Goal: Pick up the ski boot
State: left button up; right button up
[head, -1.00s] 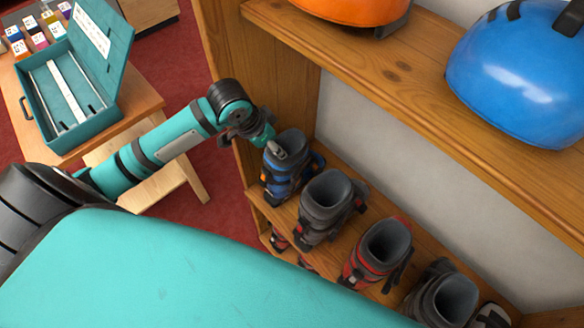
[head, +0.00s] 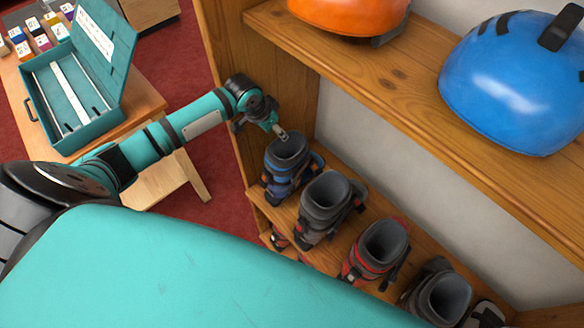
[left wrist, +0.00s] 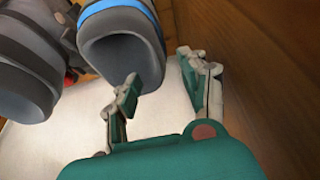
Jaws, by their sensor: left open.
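A blue ski boot (head: 287,168) with a grey lining stands upright at the left end of a row of boots on the lower wooden shelf. My left gripper (head: 281,133) is open above the back rim of its cuff. In the left wrist view, the blue boot's open cuff (left wrist: 118,50) is just ahead of the gripper (left wrist: 160,85). One finger overlaps the cuff opening and the other is to its right, near the wood. I cannot tell whether either finger touches the boot. My right gripper is not in view.
A grey boot (head: 326,200), a red boot (head: 377,250) and another grey boot (head: 440,294) stand along the shelf. The wooden side panel (head: 232,100) is close to my gripper. Orange (head: 350,14) and blue (head: 510,85) helmets sit on the upper shelf.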

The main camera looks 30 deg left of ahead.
pick_arm(q)
jog(key=shift+w+d+f, duration=0.1)
jog(key=shift+w+f, duration=0.15)
jog(key=shift+f, duration=0.15)
jog(key=shift+p+x, duration=0.75)
jog(key=shift+x, duration=1.65)
jog(key=shift+w+r, duration=0.1)
grip_shut()
jog(key=shift+w+r, duration=0.1)
jog(key=shift+w, duration=0.05)
